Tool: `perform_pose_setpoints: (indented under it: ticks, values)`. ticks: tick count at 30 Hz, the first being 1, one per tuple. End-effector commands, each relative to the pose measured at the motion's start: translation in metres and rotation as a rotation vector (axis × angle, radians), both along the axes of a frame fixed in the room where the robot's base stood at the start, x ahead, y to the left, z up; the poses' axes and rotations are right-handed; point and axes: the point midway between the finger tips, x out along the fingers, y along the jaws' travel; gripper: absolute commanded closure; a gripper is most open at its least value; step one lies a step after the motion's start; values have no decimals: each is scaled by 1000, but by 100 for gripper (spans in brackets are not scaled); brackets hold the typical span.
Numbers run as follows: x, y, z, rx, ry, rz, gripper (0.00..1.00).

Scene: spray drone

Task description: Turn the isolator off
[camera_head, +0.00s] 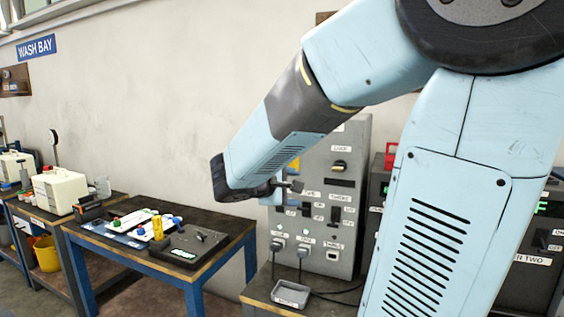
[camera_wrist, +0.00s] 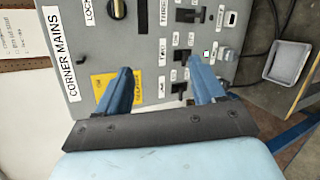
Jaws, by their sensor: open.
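A grey panel (camera_head: 346,140) marked CORNER MAINS in the wrist view (camera_wrist: 75,93) stands behind my gripper. I cannot read which control is marked as the isolator. My gripper (camera_wrist: 160,66) is open and empty, its two blue fingers spread in front of the panel. In the head view my gripper (camera_head: 282,190) is at the panel's left part, close to the switches. I cannot tell whether it touches.
Two grey plugs with cables (camera_head: 302,250) are at the panel's lower part. A grey tray (camera_head: 291,294) sits on the bench below, also in the wrist view (camera_wrist: 287,62). A blue-framed table (camera_head: 195,262) with tools stands left.

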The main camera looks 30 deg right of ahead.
Motion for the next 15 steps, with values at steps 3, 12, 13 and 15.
perform_pose_setpoints:
  ticks: [3, 12, 13, 15]
  values:
    - [39, 8, 9, -168, 16, 99, 31]
    - [96, 34, 20, -410, 9, 272, 31]
    - [98, 35, 21, -418, 9, 279, 31]
    - [103, 36, 22, -432, 7, 290, 31]
